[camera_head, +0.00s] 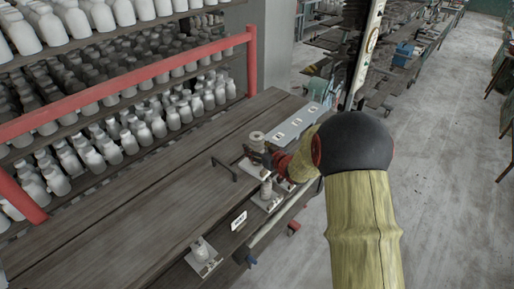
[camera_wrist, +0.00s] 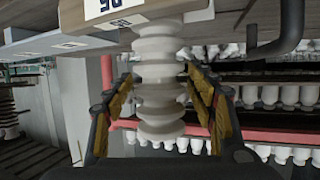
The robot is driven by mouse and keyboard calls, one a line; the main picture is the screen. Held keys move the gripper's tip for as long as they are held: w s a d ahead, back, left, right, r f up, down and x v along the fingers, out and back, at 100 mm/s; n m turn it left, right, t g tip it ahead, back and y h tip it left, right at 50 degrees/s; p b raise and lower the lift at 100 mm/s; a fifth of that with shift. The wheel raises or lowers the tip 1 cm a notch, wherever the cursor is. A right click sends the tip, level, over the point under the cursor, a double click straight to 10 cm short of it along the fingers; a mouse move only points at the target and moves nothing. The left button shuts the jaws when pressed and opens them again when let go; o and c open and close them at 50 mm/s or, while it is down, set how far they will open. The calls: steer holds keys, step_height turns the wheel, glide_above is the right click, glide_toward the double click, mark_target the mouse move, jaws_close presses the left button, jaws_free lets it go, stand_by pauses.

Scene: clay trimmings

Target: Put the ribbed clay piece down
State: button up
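The ribbed clay piece (camera_wrist: 160,85) is pale, with stacked round ribs, and stands between the two fingers of my gripper (camera_wrist: 159,92) in the wrist view. That view is upside down, so the wooden tabletop (camera_wrist: 222,29) is at its top. The piece's base end meets the edge of a labelled board there. The yellow pads flank the piece closely, and I cannot tell whether both touch it. In the head view, the piece (camera_head: 257,137) shows upright near the table's right end, with my gripper (camera_head: 263,152) beside it.
A grey-blue board with white labels (camera_head: 296,126) lies right of the piece. A dark bar handle (camera_head: 225,168) rises from the tabletop to its left. Other clay pieces stand on cards nearer me (camera_head: 266,188) (camera_head: 202,250). A red-railed rack (camera_head: 130,83) of bottles stands behind.

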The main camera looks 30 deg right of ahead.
steer(key=shift+o, duration=0.4)
steer(key=shift+r, duration=0.15)
steer(key=shift+s+r, duration=0.1)
steer(key=shift+s, duration=0.1)
steer(key=b+v, duration=0.1)
steer(key=v, duration=1)
steer(key=s+a+r+m+g+h, duration=0.2)
steer(key=s+a+r+g+h, duration=0.25)
steer(key=s+r, duration=0.5)
steer(key=s+a+r+n+g+y, duration=0.1)
steer(key=s+a+g+y, duration=0.3)
steer(key=s+a, duration=1.1)
steer(key=s+r, duration=0.1)
steer(key=s, duration=0.2)
steer(key=shift+r+n, duration=0.15)
steer(key=shift+n, duration=0.15)
steer(key=shift+a, duration=0.1)
